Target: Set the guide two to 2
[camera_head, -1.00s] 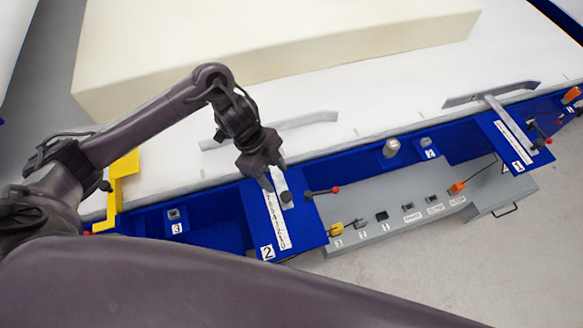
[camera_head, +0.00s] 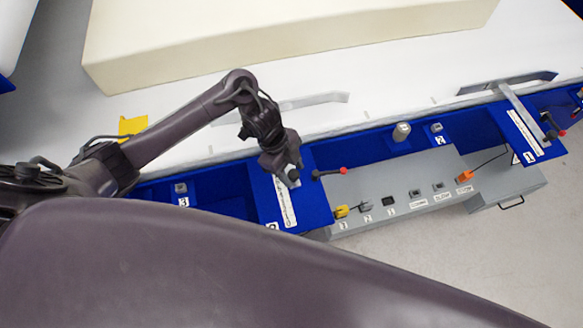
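Guide two's blue panel (camera_head: 312,212) carries a white scale strip (camera_head: 285,203) and a label, partly cut off by my arm. A dark knob (camera_head: 293,176) sits at the upper part of the scale. The grey bar of guide two (camera_head: 312,101) lies on the white table, partly behind my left arm. My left gripper (camera_head: 289,173) is down at the knob, with its fingertips close around or beside it. I cannot tell whether it grips the knob or how far its fingers are apart. My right gripper is not in view.
A large cream foam block (camera_head: 250,45) lies behind on the white table. Guide one's panel (camera_head: 528,135) is at the right. A grey control box (camera_head: 400,180) stands in front. My dark arm covers the foreground.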

